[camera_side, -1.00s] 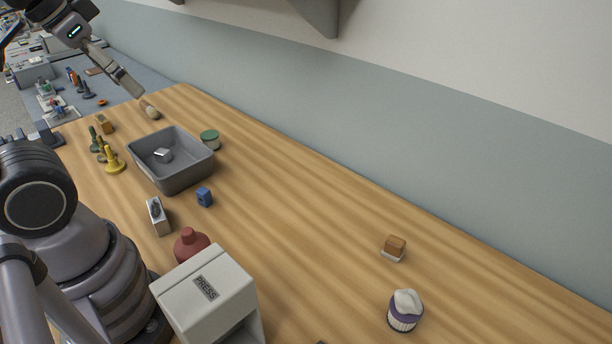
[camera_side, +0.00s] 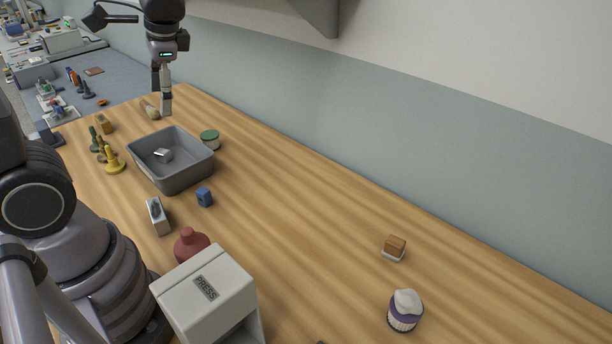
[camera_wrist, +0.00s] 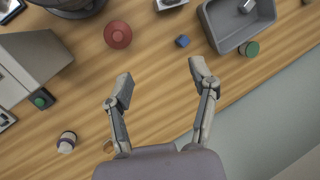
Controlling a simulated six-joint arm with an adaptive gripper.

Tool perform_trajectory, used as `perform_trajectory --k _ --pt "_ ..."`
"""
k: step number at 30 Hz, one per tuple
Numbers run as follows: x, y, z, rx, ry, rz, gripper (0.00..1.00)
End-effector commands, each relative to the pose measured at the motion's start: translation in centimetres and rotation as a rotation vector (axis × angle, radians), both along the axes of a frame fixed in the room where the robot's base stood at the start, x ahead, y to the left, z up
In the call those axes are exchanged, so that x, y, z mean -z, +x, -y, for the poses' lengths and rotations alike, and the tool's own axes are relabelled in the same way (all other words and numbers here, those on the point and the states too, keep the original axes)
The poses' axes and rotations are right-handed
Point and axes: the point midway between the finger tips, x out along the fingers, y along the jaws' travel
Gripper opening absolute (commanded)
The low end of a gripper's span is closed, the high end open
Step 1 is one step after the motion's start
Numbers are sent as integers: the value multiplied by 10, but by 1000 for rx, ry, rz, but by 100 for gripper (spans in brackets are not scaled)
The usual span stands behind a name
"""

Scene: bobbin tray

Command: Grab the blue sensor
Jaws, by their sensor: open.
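The blue sensor (camera_side: 204,197) is a small blue block on the wooden table, just in front of the grey tray's near corner in the side view. In the wrist view the blue sensor (camera_wrist: 182,41) lies above and between my fingertips, apart from them.
The grey tray (camera_side: 172,181) holds a small metal piece (camera_side: 163,155). Table right of the sensor is clear.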

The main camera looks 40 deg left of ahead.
Motion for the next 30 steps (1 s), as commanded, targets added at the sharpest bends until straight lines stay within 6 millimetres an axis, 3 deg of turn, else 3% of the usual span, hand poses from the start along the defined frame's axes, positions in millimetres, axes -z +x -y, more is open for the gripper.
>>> perform_trajectory --k 8,15,21,24,30 --pt "68 51 -33 183 287 -468 59" --pt "145 85 -55 386 539 -819 59" --pt "213 99 -66 570 726 -1048 59" --pt "238 100 -69 638 788 -1116 59" --pt "262 100 -71 697 839 -1170 59"
